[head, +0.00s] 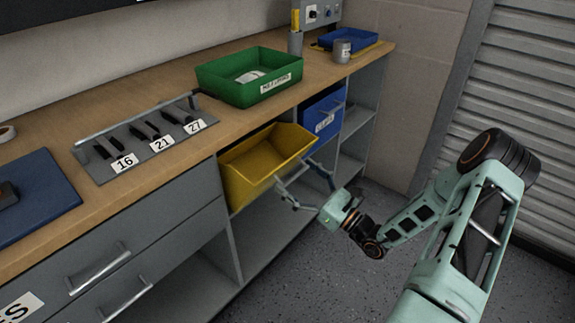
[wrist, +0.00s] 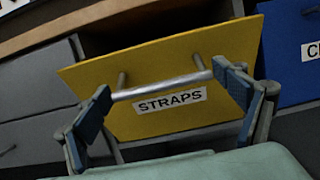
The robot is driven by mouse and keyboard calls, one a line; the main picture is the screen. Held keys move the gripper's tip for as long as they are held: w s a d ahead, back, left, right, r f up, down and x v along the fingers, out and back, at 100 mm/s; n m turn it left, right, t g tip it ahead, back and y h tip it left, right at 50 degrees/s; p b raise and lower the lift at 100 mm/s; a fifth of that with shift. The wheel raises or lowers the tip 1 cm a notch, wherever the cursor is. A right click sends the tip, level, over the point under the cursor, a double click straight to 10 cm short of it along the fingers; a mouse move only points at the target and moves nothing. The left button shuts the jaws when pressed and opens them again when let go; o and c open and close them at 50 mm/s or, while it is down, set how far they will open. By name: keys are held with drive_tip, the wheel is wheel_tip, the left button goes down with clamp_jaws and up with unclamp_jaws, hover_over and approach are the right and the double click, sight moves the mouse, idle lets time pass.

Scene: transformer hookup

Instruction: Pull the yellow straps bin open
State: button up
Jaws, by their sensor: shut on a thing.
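The yellow straps bin (head: 258,165) sticks out of its bay under the worktop, and its empty-looking inside shows from above. In the wrist view its front (wrist: 165,60) carries a white STRAPS label (wrist: 170,101) and a metal bar handle (wrist: 160,88), and it looks tilted. My gripper (head: 297,176) is at the bin's front. In the wrist view its two blue-padded fingers (wrist: 165,85) are at either end of the handle, shut on it.
A blue bin (head: 322,117) sits in the bay to the right. Grey drawers (head: 150,240) with bar handles are on the left. A green returns tray (head: 248,84) and a tool rack (head: 145,140) stand on the worktop. The floor (head: 330,260) before the bin is clear.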

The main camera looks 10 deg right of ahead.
drive_tip(key=shift+s+d+f, duration=0.25)
drive_tip(key=shift+s+f, duration=0.1)
drive_tip(key=shift+f, duration=0.2)
drive_tip(key=shift+s+d+f, duration=0.2)
drive_tip(key=shift+s+f, duration=0.1)
drive_tip(key=shift+f, duration=0.25)
drive_tip(key=shift+s+d+f, duration=0.25)
drive_tip(key=shift+s+f, duration=0.1)
drive_tip(key=shift+f, duration=0.2)
drive_tip(key=o, duration=1.5)
drive_tip(key=v, duration=1.2)
